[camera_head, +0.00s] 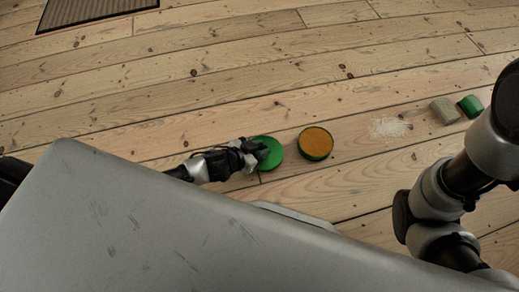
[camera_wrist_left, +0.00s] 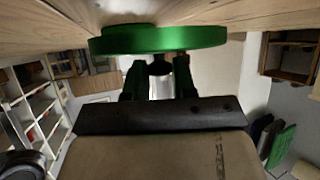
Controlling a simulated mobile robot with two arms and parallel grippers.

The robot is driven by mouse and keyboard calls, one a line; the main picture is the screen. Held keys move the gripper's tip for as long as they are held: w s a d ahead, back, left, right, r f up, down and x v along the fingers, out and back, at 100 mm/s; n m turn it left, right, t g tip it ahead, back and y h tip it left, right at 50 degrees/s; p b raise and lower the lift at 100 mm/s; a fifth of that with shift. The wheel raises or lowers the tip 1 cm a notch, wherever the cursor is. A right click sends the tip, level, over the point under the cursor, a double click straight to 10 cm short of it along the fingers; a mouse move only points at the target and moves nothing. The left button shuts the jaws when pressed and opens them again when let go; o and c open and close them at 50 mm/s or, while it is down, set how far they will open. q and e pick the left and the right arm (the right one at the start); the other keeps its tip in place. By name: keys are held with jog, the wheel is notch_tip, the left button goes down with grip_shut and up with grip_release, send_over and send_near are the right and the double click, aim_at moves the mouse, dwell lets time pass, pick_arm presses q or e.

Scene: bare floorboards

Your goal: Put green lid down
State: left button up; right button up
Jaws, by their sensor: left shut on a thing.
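The green lid (camera_head: 269,152) is a round green disc at the tip of my left gripper (camera_head: 252,153), just left of the round tin. My left gripper is shut on it. In the left wrist view the lid (camera_wrist_left: 158,40) spans the top centre, its edge towards the camera, with the gripper fingers (camera_wrist_left: 158,75) reaching up to it. It is close to the floorboards; I cannot tell whether it touches them. The open round tin (camera_head: 316,143) has a green side and an orange-brown top or filling. My right gripper is not in view; only my right arm shows at the right.
A pale patch of powder or grains (camera_head: 390,127) lies on the boards right of the tin. A beige block (camera_head: 444,111) and a green block (camera_head: 470,106) lie farther right. A dark mat (camera_head: 90,10) is at the top left. The boards behind the tin are clear.

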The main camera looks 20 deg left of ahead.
pick_arm(q)
jog(key=shift+f, duration=0.15)
jog(key=shift+f, duration=0.5)
jog(key=o, duration=0.9)
